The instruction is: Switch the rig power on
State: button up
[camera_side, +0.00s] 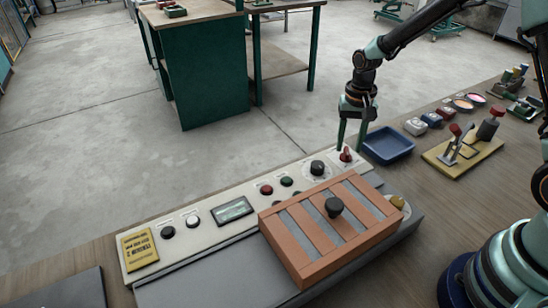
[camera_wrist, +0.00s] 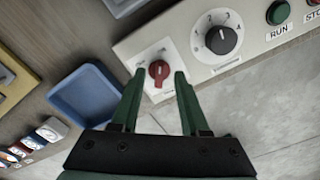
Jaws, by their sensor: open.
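The control panel (camera_side: 200,228) of the rig runs along the bench edge. A red rotary knob (camera_side: 346,154) sits at its right end on a white plate; it also shows in the wrist view (camera_wrist: 159,71). My gripper (camera_side: 352,150) points down over this knob with its two green fingers apart. In the wrist view the fingers (camera_wrist: 160,78) stand on either side of the red knob, with a gap showing. I cannot tell whether either finger touches it. The small lettering beside the knob is too blurred to read.
A black numbered dial (camera_side: 317,168), green and red buttons (camera_side: 266,190) and a display (camera_side: 232,209) sit left of the knob. An orange slatted cover (camera_side: 294,243) with a black knob lies in front. A blue tray (camera_side: 389,146) is close on the right.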

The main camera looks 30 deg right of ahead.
aim_at(348, 154)
notch_tip(348, 154, up, 10)
dwell(0.3)
jog(key=s+a+r+n+t, duration=0.1)
jog(key=s+r+n+t, duration=0.1)
jog(key=s, duration=0.5)
jog(key=s+a+r+n+t, duration=0.1)
jog(key=s+r+n+t, duration=0.2)
jog(key=s+r+n, duration=0.2)
notch_tip(348, 154, up, 3)
jog(key=shift+s+f+t, duration=0.2)
jog(key=shift+s+t, duration=0.1)
jog(key=shift+s, duration=0.65)
